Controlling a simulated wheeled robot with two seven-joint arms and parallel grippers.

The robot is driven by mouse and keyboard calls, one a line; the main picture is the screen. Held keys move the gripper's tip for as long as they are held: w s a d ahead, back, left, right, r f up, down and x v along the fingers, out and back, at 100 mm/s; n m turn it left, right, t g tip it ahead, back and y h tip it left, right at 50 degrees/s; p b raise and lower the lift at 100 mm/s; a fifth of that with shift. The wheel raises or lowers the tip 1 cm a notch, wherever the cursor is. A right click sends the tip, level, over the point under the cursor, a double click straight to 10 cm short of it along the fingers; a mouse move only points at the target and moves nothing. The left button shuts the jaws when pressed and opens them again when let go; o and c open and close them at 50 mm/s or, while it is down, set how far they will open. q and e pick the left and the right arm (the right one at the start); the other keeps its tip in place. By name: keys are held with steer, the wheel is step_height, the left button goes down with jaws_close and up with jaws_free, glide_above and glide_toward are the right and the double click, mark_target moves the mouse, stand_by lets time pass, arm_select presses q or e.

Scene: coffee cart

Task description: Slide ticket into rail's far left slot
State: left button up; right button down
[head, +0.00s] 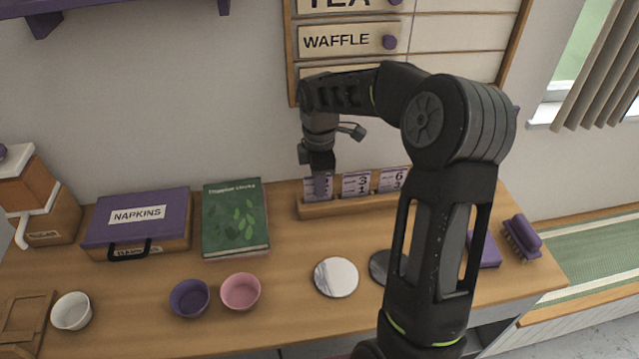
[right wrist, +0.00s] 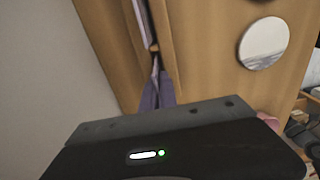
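The wooden rail (head: 345,208) stands at the back of the counter, against the wall. Two tickets with purple and white faces, the middle ticket (head: 356,184) and the right ticket (head: 392,180), stand upright in it. Another ticket (head: 309,188) is at the rail's far left slot, partly hidden by my right gripper (head: 320,192). The gripper points down and its fingers are closed on this ticket. In the right wrist view the fingers (right wrist: 157,93) are close together at the rail, with the ticket seen nearly edge-on. Whether its lower edge is fully seated cannot be told. My left gripper is not in view.
A green book (head: 235,218) and a napkin box (head: 137,222) stand left of the rail. A purple bowl (head: 189,298), a pink bowl (head: 240,291) and a round white coaster (head: 336,277) lie in front. A purple brush (head: 522,237) is at right.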

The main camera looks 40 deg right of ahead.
steer(key=c, duration=2.1)
jaws_free()
steer(key=shift+f, duration=0.15)
steer(key=o, duration=0.5)
step_height(320, 180, up, 8)
steer(key=shift+f+b, duration=0.1)
steer(key=shift+b, duration=0.35)
